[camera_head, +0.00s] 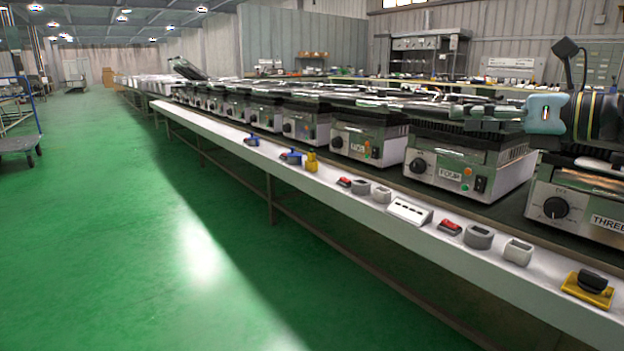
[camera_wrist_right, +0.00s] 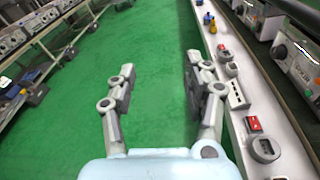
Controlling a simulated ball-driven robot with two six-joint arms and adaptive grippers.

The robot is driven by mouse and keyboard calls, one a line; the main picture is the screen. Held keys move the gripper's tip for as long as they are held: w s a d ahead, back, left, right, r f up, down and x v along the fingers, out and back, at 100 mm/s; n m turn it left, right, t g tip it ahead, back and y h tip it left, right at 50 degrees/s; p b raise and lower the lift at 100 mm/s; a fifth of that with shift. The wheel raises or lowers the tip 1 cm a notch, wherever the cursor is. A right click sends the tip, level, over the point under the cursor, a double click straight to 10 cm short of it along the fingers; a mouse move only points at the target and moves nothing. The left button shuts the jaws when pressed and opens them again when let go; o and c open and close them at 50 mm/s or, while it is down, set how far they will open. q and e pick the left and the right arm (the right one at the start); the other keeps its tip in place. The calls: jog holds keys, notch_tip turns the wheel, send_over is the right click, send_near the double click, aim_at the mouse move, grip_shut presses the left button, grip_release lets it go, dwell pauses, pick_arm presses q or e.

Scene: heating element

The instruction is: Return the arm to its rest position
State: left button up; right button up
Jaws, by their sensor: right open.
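My right arm (camera_head: 590,115) comes in from the right edge in the head view, above the nearest heating units. Its light-blue wrist part (camera_head: 546,114) shows there, but the fingers are hard to make out. In the right wrist view my right gripper (camera_wrist_right: 160,68) has its two grey fingers spread wide, with only green floor between them. It is empty. The right finger shows beside the edge of the white bench shelf (camera_wrist_right: 222,125); I cannot tell whether they touch. My left gripper is in neither view.
A long bench (camera_head: 440,235) carries a row of heating units, including FOUR (camera_head: 455,175) and THREE (camera_head: 585,205). Along its front lie a yellow-and-black part (camera_head: 588,288), grey parts and red switches (camera_head: 450,227). The green floor (camera_head: 140,250) at left is open. A blue cart (camera_head: 20,142) stands far left.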

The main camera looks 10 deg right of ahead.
jog(key=s+d+f+m+h, duration=0.2)
jog(key=s+f+m+h, duration=0.45)
jog(key=m, duration=0.95)
jog(key=s+d+f+m+h, duration=0.2)
jog(key=s+f+m+h, duration=0.5)
jog(key=m, duration=0.8)
jog(key=s+a+f+m+g+y, duration=0.2)
jog(key=s+a+f+m+g, duration=0.3)
jog(key=s+f, duration=0.55)
jog(key=s+a+f+m+g+y, duration=0.25)
jog(key=s+a+f+g, duration=0.4)
jog(key=s, duration=0.75)
jog(key=s+d+f+m+g+h+p, duration=0.1)
jog(key=s+f+p, duration=0.15)
jog(key=f, duration=0.75)
jog(key=s+d+f+p, duration=0.1)
jog(key=d+f+p, duration=0.15)
jog(key=f, duration=0.75)
jog(key=s+f+g+p, duration=0.1)
jog(key=s+f+p, duration=0.4)
jog(key=s+f, duration=0.4)
jog(key=s, duration=0.7)
jog(key=shift+s+d+f, duration=0.15)
jog(key=shift+s+d, duration=0.05)
jog(key=shift+s, duration=0.2)
